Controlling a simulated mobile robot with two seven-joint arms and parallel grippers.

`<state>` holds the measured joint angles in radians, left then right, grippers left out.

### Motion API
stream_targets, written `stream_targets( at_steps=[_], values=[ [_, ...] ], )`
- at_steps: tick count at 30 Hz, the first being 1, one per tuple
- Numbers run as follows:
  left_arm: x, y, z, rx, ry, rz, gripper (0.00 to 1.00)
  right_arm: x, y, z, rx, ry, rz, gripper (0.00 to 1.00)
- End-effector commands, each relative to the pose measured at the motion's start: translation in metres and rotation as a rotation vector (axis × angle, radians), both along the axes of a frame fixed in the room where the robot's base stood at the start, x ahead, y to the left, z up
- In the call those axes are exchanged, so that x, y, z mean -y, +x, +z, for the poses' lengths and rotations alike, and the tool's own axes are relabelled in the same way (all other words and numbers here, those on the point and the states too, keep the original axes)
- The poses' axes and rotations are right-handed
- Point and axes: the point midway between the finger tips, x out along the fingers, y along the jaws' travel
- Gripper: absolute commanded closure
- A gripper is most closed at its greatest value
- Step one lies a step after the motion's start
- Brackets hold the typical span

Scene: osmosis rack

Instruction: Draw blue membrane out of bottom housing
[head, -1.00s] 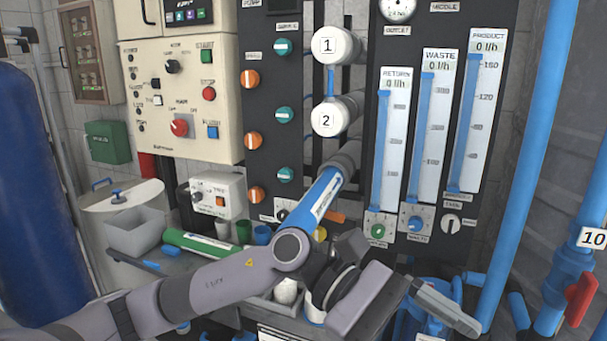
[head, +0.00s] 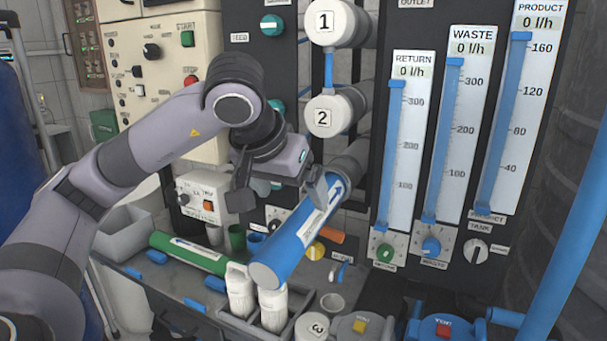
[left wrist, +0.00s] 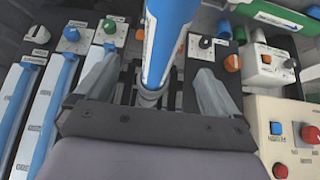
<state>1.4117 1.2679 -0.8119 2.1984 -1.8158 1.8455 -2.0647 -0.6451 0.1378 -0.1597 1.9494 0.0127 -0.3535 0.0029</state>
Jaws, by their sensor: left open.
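The blue membrane (head: 300,232), a long tube with a white label, sticks well out of the bottom housing (head: 352,162) and slopes down toward me. It also shows in the left wrist view (left wrist: 165,40), running between the fingers. The housing's grey mouth is around its far end. My left gripper (head: 277,205) is open, with one finger on each side of the membrane near the housing. In the left wrist view both fingers (left wrist: 155,62) stand apart from the tube. My right gripper is not in view.
Housings with caps 1 (head: 326,22) and 2 (head: 325,117) are above. A loose cap marked 3 (head: 316,327), white bottles (head: 241,290) and a green tube (head: 190,252) are on the bench below. Flow gauges (head: 404,140) stand to the right.

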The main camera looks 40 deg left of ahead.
Motion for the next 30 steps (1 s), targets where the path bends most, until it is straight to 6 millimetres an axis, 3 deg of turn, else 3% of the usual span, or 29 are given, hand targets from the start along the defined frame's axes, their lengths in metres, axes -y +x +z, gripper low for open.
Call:
stream_targets(
  at_steps=[8,22,30],
  values=[
    [-0.004,0.002,-0.005,0.004,0.014,0.003,0.04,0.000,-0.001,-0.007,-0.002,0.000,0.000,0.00],
    [-0.012,0.027,-0.044,0.004,0.012,0.005,0.04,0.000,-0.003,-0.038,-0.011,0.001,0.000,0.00],
    [-0.016,0.041,-0.066,0.002,0.012,0.004,0.04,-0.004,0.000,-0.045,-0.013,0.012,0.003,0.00]
  ],
)
